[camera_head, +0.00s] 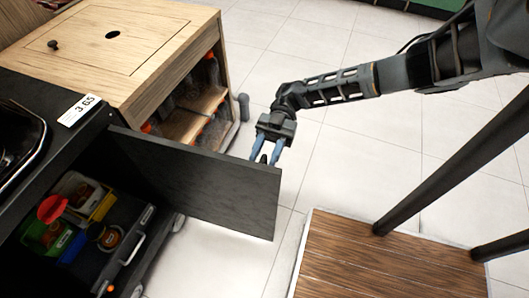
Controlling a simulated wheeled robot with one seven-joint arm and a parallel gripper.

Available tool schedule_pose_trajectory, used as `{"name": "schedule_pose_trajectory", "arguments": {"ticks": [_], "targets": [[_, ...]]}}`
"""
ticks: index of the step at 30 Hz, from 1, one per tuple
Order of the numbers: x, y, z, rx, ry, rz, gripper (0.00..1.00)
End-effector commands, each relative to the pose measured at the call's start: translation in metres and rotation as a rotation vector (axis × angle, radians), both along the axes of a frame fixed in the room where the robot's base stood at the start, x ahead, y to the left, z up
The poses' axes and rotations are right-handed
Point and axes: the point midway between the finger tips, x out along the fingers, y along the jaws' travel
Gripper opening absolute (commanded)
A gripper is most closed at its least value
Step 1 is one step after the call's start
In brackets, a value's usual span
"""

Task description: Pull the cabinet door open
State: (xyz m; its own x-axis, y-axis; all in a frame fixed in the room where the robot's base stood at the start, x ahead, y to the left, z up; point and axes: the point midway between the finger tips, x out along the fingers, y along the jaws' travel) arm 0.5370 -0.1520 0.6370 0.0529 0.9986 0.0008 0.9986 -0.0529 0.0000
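The dark cabinet door (215,187) stands swung wide open from the black cabinet (92,118), its free edge out over the floor at the picture's middle. My gripper (265,158) is on the far side of the door, close to the top corner of its free edge. Its two bluish fingers point down and stand apart. A small dark piece shows between them; I cannot tell whether it is a handle. The fingertips are partly hidden behind the door, so contact is unclear.
Inside the cabinet are colourful containers (75,215) and a dark case (125,240). A wooden cabinet (115,55) with bottles on its shelves stands behind the door. A brown wooden platform (385,262) with dark posts is at lower right. Tiled floor (330,150) is clear between.

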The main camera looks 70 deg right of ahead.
Motion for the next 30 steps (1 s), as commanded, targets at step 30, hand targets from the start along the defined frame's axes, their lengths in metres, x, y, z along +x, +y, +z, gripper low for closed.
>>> {"name": "schedule_pose_trajectory", "arguments": {"ticks": [30], "targets": [[-0.003, -0.078, 0.000, 0.000, 0.000, -0.001, 0.38]]}}
